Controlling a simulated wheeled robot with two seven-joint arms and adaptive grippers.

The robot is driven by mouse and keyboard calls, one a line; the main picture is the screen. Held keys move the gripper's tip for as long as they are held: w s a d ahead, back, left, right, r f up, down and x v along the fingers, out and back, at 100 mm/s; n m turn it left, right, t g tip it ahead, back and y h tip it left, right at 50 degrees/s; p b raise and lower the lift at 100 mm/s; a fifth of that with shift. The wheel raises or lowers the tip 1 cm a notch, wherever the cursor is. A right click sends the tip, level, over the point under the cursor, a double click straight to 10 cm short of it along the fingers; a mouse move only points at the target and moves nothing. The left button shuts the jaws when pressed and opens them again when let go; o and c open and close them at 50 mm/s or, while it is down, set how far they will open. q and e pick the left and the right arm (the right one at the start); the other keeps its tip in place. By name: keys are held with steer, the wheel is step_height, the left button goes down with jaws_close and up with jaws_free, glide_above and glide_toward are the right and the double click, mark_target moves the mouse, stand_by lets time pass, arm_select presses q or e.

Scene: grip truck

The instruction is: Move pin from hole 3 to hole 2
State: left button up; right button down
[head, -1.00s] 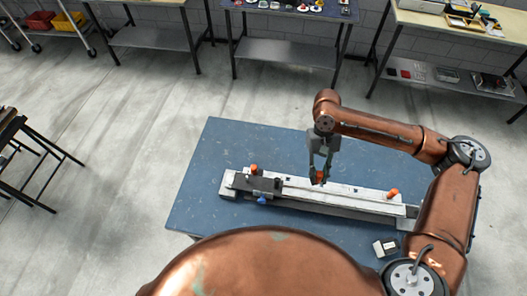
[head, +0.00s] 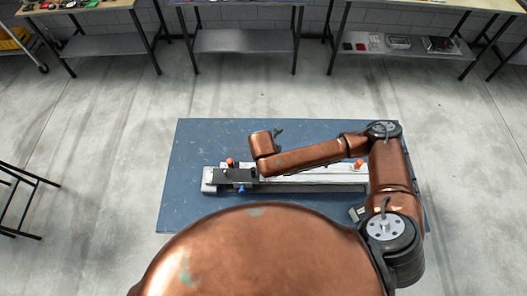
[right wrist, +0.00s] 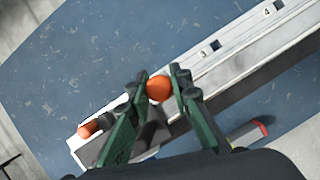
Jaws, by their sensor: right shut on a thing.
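In the right wrist view, my right gripper (right wrist: 159,82) has its two green fingers shut around the round orange head of a pin (right wrist: 158,88). The gripper is over the metal rail (right wrist: 245,60), to the left of the square hole marked 3 (right wrist: 214,45), which looks empty. A hole marked 4 (right wrist: 281,8) is farther along and also looks empty. The held pin's lower end and the rail beneath it are hidden, so I cannot tell whether it is seated. In the head view the rail (head: 315,187) lies on the blue table, and my arm hides the gripper. My left gripper is out of view.
Another orange pin (right wrist: 88,129) stands at the rail's left end. A further orange pin (head: 360,164) is at the right in the head view. A blue knob (head: 241,189) sits at the rail's front. The blue table (head: 205,140) is clear behind the rail.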

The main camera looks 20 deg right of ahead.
steer(key=n, duration=0.2)
steer(key=n+y+p, duration=0.1)
steer(key=n, duration=0.1)
steer(key=shift+w+a+f+n+t+y, duration=0.1)
steer(key=shift+w+a+n+t+y, duration=0.1)
steer(key=shift+n+t+y, duration=0.1)
steer(key=n+y, duration=0.1)
steer(key=n, duration=0.1)
steer(key=n+p, duration=0.1)
steer(key=n, duration=0.1)
steer(key=shift+w+a+y, duration=0.2)
steer(key=shift+a+y, duration=0.1)
steer(key=shift+y, duration=0.1)
steer(key=n+y, duration=0.1)
steer(key=n, duration=0.1)
steer(key=a+n+g+p, duration=0.1)
steer(key=n, duration=0.2)
steer(key=n+y, duration=0.1)
steer(key=n, duration=0.2)
steer(key=shift+w+a+f+y+p, duration=0.15)
steer(key=shift+w+a+y+p, duration=0.05)
steer(key=shift+a+y+p, duration=0.15)
steer(key=shift+f, duration=0.1)
step_height(320, 180, down, 7)
steer(key=b, duration=0.6)
steer(key=shift+f+b, duration=0.2)
steer(key=shift+b, duration=0.1)
steer(key=shift+s+g, duration=0.15)
steer(key=shift+g, duration=0.15)
